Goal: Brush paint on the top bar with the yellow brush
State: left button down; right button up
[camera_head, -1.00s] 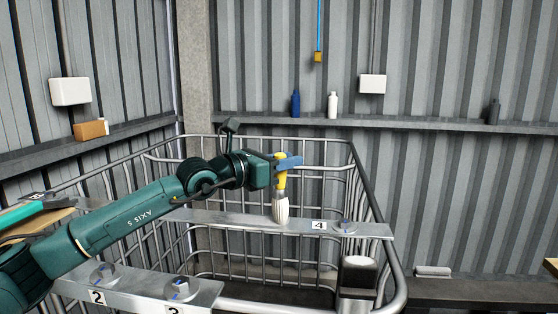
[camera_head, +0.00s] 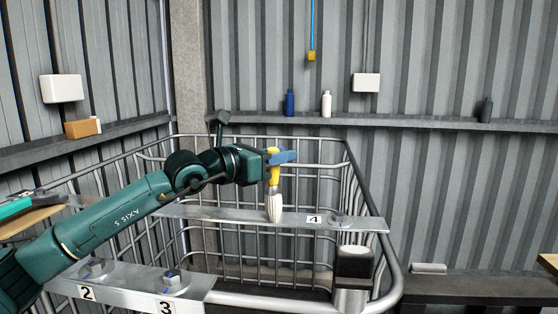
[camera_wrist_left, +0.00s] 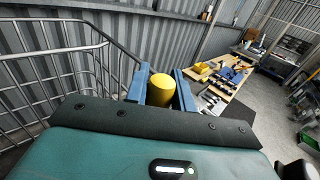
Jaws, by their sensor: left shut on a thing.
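My left gripper (camera_head: 281,157) is shut on the yellow brush (camera_head: 274,182), which hangs upright with its pale bristles down. In the left wrist view the brush's yellow handle end (camera_wrist_left: 161,87) sits between my two blue fingers (camera_wrist_left: 158,88). The bristles show in front of the flat grey bar (camera_head: 235,218) labelled 4, which crosses the wire cage; whether they touch it I cannot tell. Bare metal cage rails (camera_head: 318,141) run behind the gripper. Which part is the top bar is not marked. My right gripper is not in view.
A nearer bar (camera_head: 130,290) labelled 2 and 3 carries round fittings. A dark shelf (camera_head: 420,122) with a blue bottle (camera_head: 290,102) and a white bottle (camera_head: 326,104) runs along the back wall. A workbench (camera_wrist_left: 222,82) with tools shows in the left wrist view.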

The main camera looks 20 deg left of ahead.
pick_arm(q)
jog(key=shift+f, duration=0.1)
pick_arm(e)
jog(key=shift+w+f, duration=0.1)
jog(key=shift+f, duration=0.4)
